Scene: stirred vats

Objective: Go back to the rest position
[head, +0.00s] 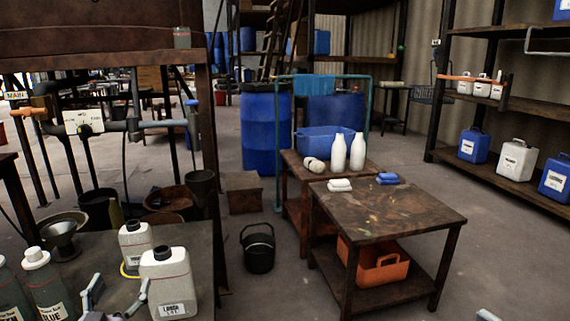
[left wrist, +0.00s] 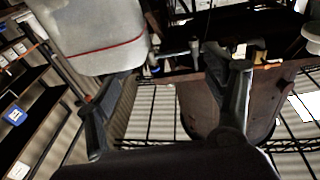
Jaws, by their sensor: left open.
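My left gripper (head: 116,299) shows at the lower left of the head view, its fingers spread just left of a grey-white jug (head: 170,284) with a black cap and label. In the left wrist view the left gripper (left wrist: 172,65) is open, with nothing held between its fingers. A pale jug with a red line (left wrist: 95,40) is close to the left finger; I cannot tell whether they touch. A small grey tip (head: 487,315) at the bottom edge of the head view may be part of my right gripper; its jaws are hidden.
The bench (head: 205,245) also holds a second white jug (head: 134,240), bottles with white caps (head: 45,285) and a funnel (head: 62,235). A black bucket (head: 258,248) stands on the floor.

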